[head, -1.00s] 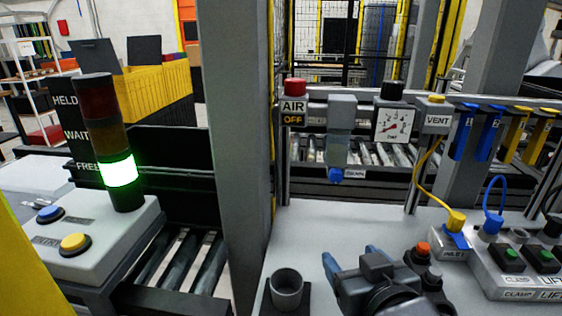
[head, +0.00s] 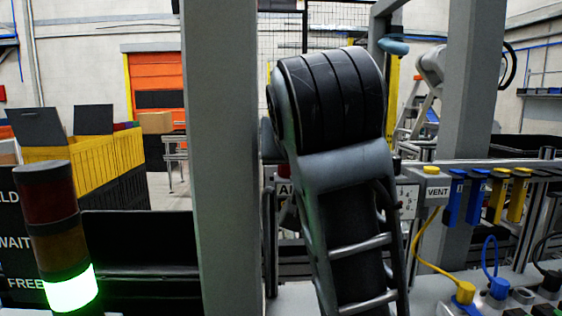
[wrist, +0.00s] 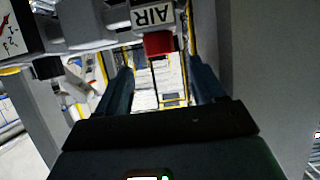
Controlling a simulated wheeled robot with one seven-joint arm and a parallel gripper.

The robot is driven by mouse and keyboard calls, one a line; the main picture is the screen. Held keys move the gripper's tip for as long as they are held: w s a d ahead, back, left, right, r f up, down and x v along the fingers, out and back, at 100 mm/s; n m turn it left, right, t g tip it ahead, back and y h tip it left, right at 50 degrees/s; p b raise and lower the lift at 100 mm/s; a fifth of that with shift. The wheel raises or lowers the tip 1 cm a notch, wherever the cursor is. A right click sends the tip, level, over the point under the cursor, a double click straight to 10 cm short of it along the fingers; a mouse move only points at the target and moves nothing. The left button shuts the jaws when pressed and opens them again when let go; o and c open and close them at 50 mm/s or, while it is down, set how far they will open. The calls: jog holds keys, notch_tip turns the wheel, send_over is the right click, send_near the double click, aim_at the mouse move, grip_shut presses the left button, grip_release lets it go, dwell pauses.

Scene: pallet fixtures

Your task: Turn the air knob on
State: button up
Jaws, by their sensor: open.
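The air knob (wrist: 158,43) is red and shows in the wrist view beside its AIR sign (wrist: 152,16), which appears upside down there. My gripper (wrist: 160,68) is open, with its two blue-grey fingers apart to the left and right of the knob in the picture. The knob lies ahead of the fingers, and no contact shows. The ON/OFF panel under AIR is not readable now.
A grey post (head: 222,150) stands just left of my arm. The gauge (wrist: 10,38) and the VENT box (head: 436,184) are on the same rail as the knob. Blue clips (head: 474,195) hang farther right. The stack light (head: 55,240) glows green at FREE.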

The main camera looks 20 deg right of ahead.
jog(key=shift+p+x, duration=0.45)
jog(key=shift+x, duration=3.4)
jog(key=c, duration=1)
jog(key=shift+o, duration=0.2)
